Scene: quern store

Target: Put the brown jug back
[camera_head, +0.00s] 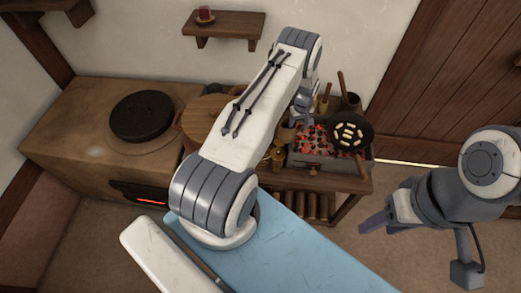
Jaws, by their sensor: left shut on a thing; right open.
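My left arm reaches away from me across the middle, over the far counter. Its gripper (298,118) is small and partly hidden by its own wrist. It is shut on a small brown vessel (286,133), which looks like the brown jug, just left of the glowing coals. Whether the jug touches the surface below cannot be told. My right gripper (374,222) is open and empty at the right, over the floor, well away from the jug.
A brazier of red coals (310,140) carries a black pan (350,131) with pale pieces. Behind it stand pots with utensils (349,101). A clay stove (70,130) with a black lid (141,115) is at left. A wall shelf (224,25) holds a red candle.

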